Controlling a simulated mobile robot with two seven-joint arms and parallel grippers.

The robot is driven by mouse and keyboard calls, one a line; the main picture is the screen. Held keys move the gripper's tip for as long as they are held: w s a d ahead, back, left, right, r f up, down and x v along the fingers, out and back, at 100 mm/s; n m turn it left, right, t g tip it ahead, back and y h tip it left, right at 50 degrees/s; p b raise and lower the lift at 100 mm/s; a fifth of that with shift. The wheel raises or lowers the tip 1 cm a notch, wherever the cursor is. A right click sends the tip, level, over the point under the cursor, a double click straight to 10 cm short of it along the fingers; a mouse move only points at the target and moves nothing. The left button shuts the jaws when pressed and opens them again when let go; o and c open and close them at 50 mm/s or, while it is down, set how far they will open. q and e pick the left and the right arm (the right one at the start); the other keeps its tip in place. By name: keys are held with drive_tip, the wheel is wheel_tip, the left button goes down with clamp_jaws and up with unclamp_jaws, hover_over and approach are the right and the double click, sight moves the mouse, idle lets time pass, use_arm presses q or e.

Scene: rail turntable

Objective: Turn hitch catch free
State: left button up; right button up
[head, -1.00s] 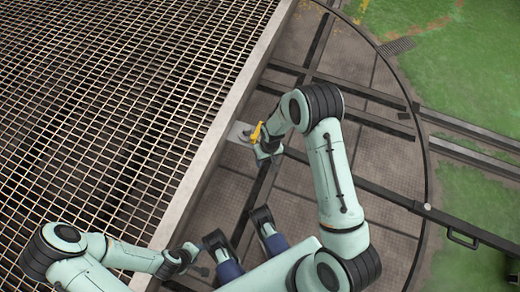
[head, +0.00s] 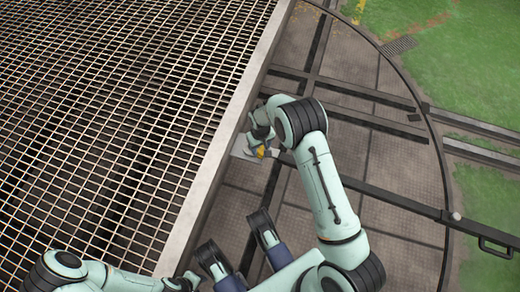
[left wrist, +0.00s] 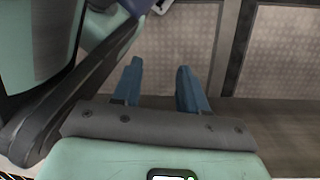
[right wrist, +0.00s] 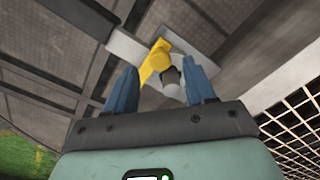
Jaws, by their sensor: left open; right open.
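The hitch catch is a yellow lever (head: 261,152) on a grey plate (head: 241,147) beside the grating's edge. In the right wrist view the yellow lever (right wrist: 154,62) lies just beyond and between my open fingertips, with a grey round post (right wrist: 172,84) beside it. I cannot tell whether a finger touches it. My right gripper (right wrist: 163,80) is open and holds nothing; in the head view my wrist partly hides the lever. My left gripper (left wrist: 158,80) is open and empty over the deck, low at the bottom edge of the head view.
A raised metal grating (head: 110,100) with a pale edge beam (head: 225,115) fills the left. Dark rails (head: 350,122) cross the brown turntable deck (head: 385,165). A bar with a handle (head: 495,246) runs out to the right, with grass (head: 465,75) beyond the rim.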

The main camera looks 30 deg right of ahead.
use_arm(q)
drive_tip(key=shift+s+a+f+g+b, duration=0.1)
drive_tip(key=shift+s+f+g+b, duration=0.1)
drive_tip(key=shift+s, duration=0.25)
drive_tip(key=shift+s+f+g+b, duration=0.1)
drive_tip(key=shift+s+f, duration=0.05)
drive_tip(key=shift+s, duration=0.25)
use_arm(e)
drive_tip(key=shift+f, duration=1.45)
clamp_jaws()
use_arm(q)
drive_tip(key=shift+w, duration=0.1)
